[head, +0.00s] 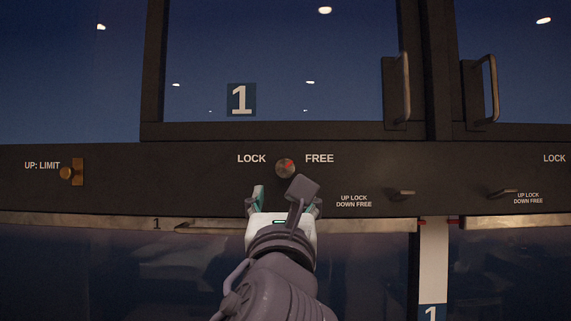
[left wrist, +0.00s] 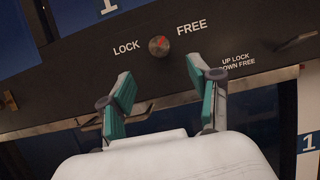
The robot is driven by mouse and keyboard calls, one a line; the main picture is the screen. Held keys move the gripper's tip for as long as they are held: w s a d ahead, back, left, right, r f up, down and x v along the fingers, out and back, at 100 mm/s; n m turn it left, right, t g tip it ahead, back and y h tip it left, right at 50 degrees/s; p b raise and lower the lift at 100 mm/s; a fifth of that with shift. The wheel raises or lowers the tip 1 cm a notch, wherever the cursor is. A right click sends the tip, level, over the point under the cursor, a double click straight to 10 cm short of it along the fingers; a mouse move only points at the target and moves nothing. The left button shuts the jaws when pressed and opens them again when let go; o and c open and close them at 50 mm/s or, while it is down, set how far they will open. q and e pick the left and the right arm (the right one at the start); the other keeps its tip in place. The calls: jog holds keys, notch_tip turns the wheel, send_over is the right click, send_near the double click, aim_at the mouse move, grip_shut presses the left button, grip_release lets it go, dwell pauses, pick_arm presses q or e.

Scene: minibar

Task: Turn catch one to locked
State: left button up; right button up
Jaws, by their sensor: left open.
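Catch one is a round metal knob (head: 285,168) with a red mark, set in the dark panel between the words LOCK and FREE, under the number 1 sign. In the left wrist view the knob (left wrist: 159,46) has its red mark pointing up and right, toward FREE. My left gripper (head: 283,196) is open and just below the knob. Its teal-padded fingertips also show in the left wrist view (left wrist: 158,72), spread to either side below the knob, with nothing between them. My right gripper is not in view.
A brass knob (head: 71,173) marked UP: LIMIT sits at left. Small levers (head: 401,194) and (head: 503,193), marked UP LOCK DOWN FREE, stick out at right. Door handles (head: 404,87) and (head: 490,88) stand above. A metal ledge (head: 362,225) runs below the panel.

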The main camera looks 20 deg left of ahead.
aim_at(285, 172)
pick_arm(q)
jog(key=p+x, duration=0.4)
jog(key=x, duration=0.4)
jog(key=shift+a+r, duration=0.1)
jog(key=shift+r, duration=0.15)
jog(key=shift+w+a, duration=0.15)
jog(key=shift+w, duration=0.5)
jog(key=c, duration=1.2)
